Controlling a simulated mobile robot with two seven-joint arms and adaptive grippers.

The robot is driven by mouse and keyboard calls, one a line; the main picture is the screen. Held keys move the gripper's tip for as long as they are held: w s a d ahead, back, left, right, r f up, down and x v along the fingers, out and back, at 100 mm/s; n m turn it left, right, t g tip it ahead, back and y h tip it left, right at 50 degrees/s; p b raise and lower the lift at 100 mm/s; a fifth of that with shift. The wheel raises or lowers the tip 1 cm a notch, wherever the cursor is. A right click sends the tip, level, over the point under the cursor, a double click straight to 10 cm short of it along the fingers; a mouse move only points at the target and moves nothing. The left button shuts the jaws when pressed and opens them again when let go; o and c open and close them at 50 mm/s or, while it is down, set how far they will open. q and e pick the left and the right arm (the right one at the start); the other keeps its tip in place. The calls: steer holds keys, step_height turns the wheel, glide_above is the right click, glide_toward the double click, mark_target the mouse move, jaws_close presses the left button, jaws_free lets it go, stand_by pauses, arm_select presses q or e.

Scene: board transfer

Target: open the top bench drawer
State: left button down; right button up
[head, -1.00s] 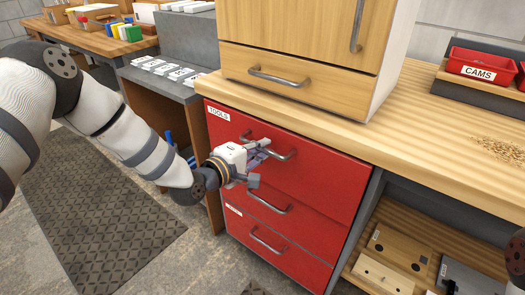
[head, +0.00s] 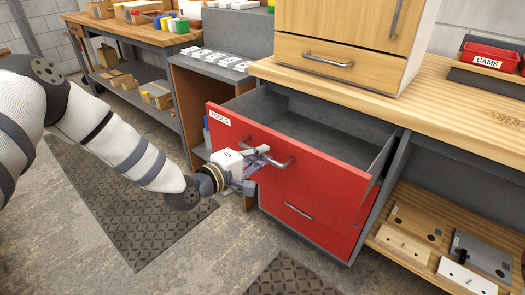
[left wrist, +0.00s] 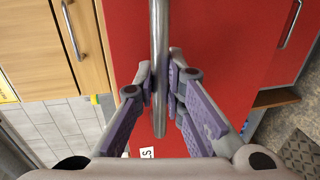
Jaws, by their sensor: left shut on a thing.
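The top bench drawer (head: 310,170) is red, bears a TOOLS label and stands well out from the bench. Its grey inside (head: 320,130) shows and looks empty where I can see it. My left gripper (head: 257,158) is at the left part of the drawer's metal handle (head: 285,162). In the left wrist view the fingers (left wrist: 162,85) are shut on the handle bar (left wrist: 159,40), one on each side. My right gripper is not in view.
A wooden cabinet (head: 345,65) stands on the bench top (head: 440,115) above the drawer. More red drawers (head: 300,215) sit below. A shelf with plates (head: 410,235) is at the right. Dark mats (head: 135,215) lie on the floor.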

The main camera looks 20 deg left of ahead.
arm_select(q)
steer(key=shift+s+a, duration=0.3)
steer(key=shift+s, duration=0.4)
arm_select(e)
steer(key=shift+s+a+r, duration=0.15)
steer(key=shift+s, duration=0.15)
arm_select(q)
steer(key=c, duration=1.7)
jaws_free()
steer(key=shift+o, duration=0.2)
steer(key=v, duration=1.2)
